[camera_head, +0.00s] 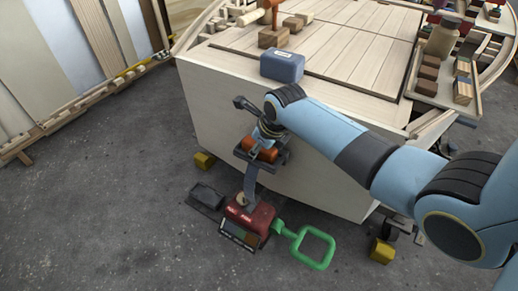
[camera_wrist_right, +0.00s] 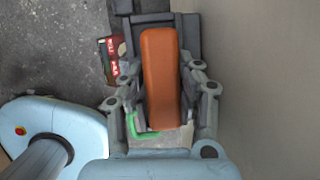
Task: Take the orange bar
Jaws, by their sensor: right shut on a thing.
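The orange bar (camera_head: 268,154) is held in my right gripper (camera_head: 262,152), beside the pale front wall of the plywood hull and above the floor. In the right wrist view the orange bar (camera_wrist_right: 161,78) lies lengthwise between the grey fingers of my right gripper (camera_wrist_right: 163,100), which are shut on it. The gripper hides part of the bar in the head view. My left gripper is not in view.
Below the gripper, a red box (camera_head: 262,218) and a green loop-handled thing (camera_head: 314,248) lie on the grey floor beside a dark block (camera_head: 206,196).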

